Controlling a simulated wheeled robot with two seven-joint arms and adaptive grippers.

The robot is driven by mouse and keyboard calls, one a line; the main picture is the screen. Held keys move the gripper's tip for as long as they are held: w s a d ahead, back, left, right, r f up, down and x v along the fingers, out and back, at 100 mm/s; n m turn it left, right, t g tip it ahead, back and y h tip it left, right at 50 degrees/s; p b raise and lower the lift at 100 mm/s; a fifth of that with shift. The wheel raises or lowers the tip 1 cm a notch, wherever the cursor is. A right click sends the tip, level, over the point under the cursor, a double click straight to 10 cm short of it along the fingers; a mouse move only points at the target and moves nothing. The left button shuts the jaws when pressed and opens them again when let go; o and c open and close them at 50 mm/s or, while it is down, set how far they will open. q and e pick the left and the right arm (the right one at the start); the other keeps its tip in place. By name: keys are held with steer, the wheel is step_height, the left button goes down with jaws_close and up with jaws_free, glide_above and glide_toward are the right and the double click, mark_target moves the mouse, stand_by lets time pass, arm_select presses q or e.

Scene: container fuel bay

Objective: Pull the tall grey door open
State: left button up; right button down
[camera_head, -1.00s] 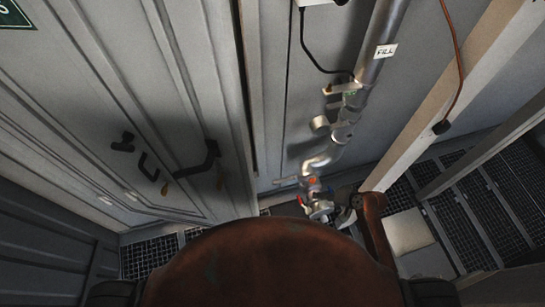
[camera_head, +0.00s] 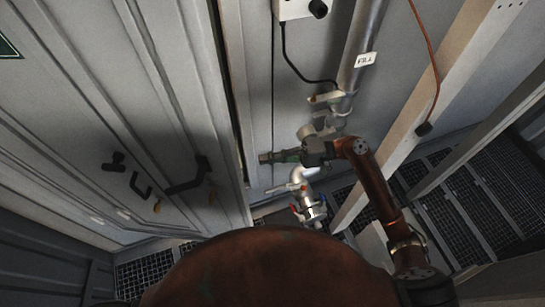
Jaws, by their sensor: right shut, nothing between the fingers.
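The tall grey door (camera_head: 165,95) fills the left of the head view, with vertical ribs. Dark handles sit low on it: a lever (camera_head: 190,177) nearer its right edge and a bent handle (camera_head: 140,181) to the left. A narrow dark gap runs along the door's right edge; I cannot tell whether the door is ajar. My right gripper (camera_head: 266,157) is shut and empty, pointing left in front of the grey wall, just right of the door's edge and apart from the lever. My left gripper is not in view.
A metal fill pipe (camera_head: 361,50) with valves (camera_head: 311,209) runs down the wall beside my right arm. A pale post (camera_head: 430,105) with a hanging cable stands further right. Dark grating (camera_head: 485,205) covers the floor. My rust-brown body blocks the bottom middle.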

steer(key=s+a+p, duration=0.2)
steer(key=s+a, duration=0.2)
steer(key=a, duration=0.2)
steer(key=shift+s+a+p, duration=0.15)
steer(key=shift+p, duration=0.2)
steer(key=shift+s+a, duration=0.1)
steer(key=shift+s, duration=0.05)
